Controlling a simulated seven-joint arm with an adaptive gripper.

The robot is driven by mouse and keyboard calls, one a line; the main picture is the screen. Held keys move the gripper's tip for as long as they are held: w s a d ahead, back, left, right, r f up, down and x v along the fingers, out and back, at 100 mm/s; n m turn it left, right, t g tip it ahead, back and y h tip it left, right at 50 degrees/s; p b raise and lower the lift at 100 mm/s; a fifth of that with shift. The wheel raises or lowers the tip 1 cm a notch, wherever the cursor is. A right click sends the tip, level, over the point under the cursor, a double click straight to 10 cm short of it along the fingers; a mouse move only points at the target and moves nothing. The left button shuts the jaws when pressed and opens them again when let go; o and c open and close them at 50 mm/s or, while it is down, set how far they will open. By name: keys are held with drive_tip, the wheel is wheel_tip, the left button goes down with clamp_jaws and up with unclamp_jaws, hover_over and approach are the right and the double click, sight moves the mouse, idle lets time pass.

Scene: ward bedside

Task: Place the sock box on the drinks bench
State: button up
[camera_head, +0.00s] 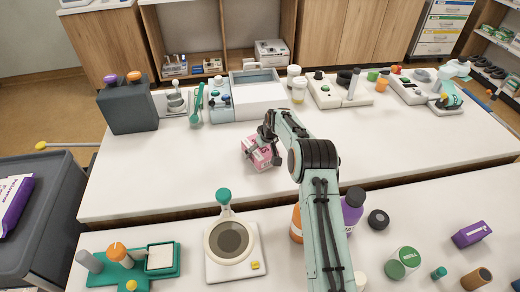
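A pink-and-white box (256,157), which I take to be the sock box, is at my gripper over the far white bench (400,150). My gripper (269,147) has its dark fingers against the box's upper right side and appears shut on it. The fingers and wrist hide part of the box. The box is slightly tilted, and I cannot tell whether its underside touches the bench. No bench label shows, so I cannot tell which bench is the drinks bench.
The far bench's back edge holds a dark grey block (128,107), a white machine (258,95) and cups (299,91). The near bench holds a round-plated scale (230,240), a purple bottle (353,206) and a purple box (471,234). The far bench's front left is clear.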

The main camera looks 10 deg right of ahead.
drive_tip(key=shift+r, duration=0.1)
drive_tip(key=v, duration=1.2)
drive_tip(key=shift+r, duration=0.1)
drive_tip(key=s+a+r+g, duration=0.1)
drive_tip(key=s+r, duration=0.2)
drive_tip(key=s, duration=0.3)
drive_tip(key=s+a+r+m+h, duration=0.1)
drive_tip(key=s+r, duration=0.3)
drive_tip(key=s, duration=0.3)
drive_tip(key=s+a+r+g, duration=0.1)
drive_tip(key=s+r, duration=0.2)
drive_tip(key=s, duration=0.3)
drive_tip(key=s+a+f+m+g, duration=0.1)
drive_tip(key=s+f+m+g, duration=0.1)
drive_tip(key=s, duration=2.1)
drive_tip(key=shift+a+f, duration=0.2)
